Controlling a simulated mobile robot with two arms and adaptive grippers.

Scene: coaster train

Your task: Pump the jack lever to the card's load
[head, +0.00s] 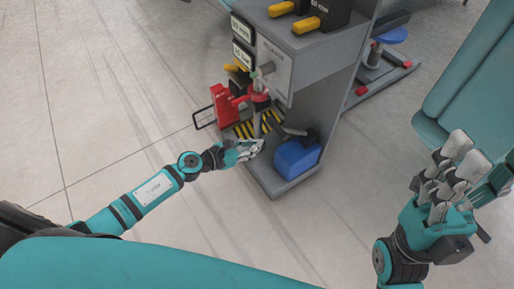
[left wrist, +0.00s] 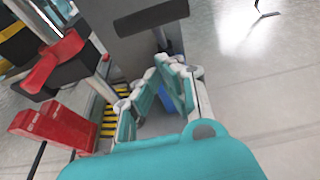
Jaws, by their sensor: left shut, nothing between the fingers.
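A red jack body (head: 226,103) stands at the left of the grey cart's lower shelf, with a red clamp-like part (head: 258,98) beside it around a pale post. In the left wrist view the red body (left wrist: 50,126) is at lower left. I cannot tell which part is the lever; a dark grey bar (head: 294,131) sticks out near the post. Small cards (head: 242,54) with lettering too small to read surely are on the cart's upper left. My left gripper (head: 260,145) is shut and empty, in front of the post. My right gripper (head: 452,162) is far right, its fingers partly overlapping.
A blue block (head: 296,158) sits on the lower shelf, right of my left gripper. Yellow-black striping (head: 245,129) lies under the jack. The grey cart (head: 326,75) rises behind. A blue-topped stool (head: 391,35) is further back. Floor on the left is clear.

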